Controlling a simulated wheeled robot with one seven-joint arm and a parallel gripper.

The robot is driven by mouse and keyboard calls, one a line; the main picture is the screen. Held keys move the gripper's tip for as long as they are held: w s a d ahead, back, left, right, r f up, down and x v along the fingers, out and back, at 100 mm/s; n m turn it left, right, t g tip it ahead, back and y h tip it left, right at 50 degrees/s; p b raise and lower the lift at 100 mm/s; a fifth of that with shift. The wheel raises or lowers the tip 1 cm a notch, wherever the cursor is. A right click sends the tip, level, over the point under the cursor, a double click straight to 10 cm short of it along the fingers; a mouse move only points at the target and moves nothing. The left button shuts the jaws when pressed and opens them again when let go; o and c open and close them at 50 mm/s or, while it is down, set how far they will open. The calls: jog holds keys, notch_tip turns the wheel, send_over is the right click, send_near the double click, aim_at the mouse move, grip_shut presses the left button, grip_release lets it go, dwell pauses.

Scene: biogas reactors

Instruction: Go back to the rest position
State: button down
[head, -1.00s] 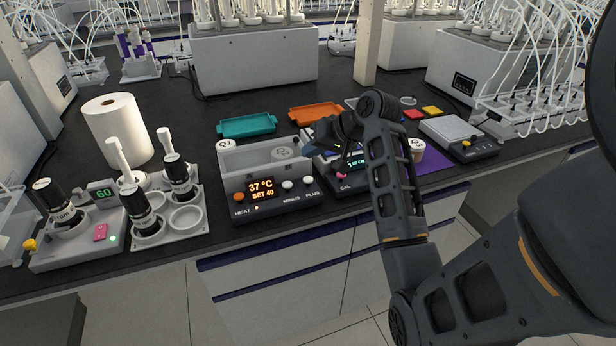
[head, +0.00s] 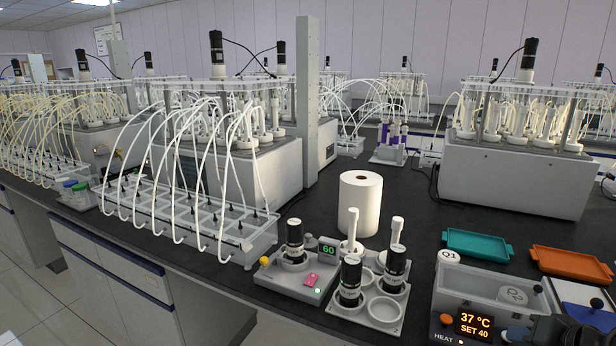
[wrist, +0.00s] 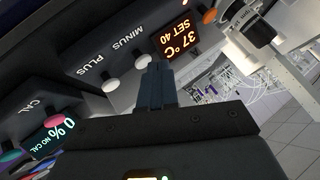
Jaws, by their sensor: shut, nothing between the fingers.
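My gripper (wrist: 155,85) shows in the wrist view, its dark fingers together and empty. The fingers point toward the front panel of the heater unit (wrist: 125,55), near its white MINUS and PLUS knobs; I cannot tell the exact gap. The same heater (head: 450,300) stands at the lower right of the head view, reading 37 °C, SET 40. A dark part, probably of my arm, shows at the bottom right edge there. My gripper cannot be made out in the head view.
A meter with a CAL knob (wrist: 45,115) sits beside the heater. A paper roll (head: 360,205), a holder with black-capped bottles (head: 385,310), a teal tray (head: 478,245) and an orange tray (head: 570,264) stand on the bench. A tubing rack (head: 250,245) lies left.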

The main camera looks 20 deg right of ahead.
jog(key=s+a+f+n+t+h, duration=0.1)
jog(key=s+a+f+n, duration=0.2)
jog(key=a, duration=0.8)
jog(key=s+a+f+n+t, duration=0.1)
jog(key=s+a+f, duration=0.3)
jog(key=a, duration=0.8)
jog(key=s+a+r+n+t+y, duration=0.1)
jog(key=s+a+r+n, duration=0.2)
jog(key=s+r, duration=0.3)
jog(key=s+a+r+n+t+y+b, duration=0.1)
jog(key=s+a+r+n, duration=0.3)
jog(key=s, duration=0.6)
notch_tip(320, 180, up, 3)
jog(key=shift+s+a+f+t+y, duration=0.15)
jog(key=shift+a+t+y, duration=0.6)
jog(key=shift+a, duration=0.5)
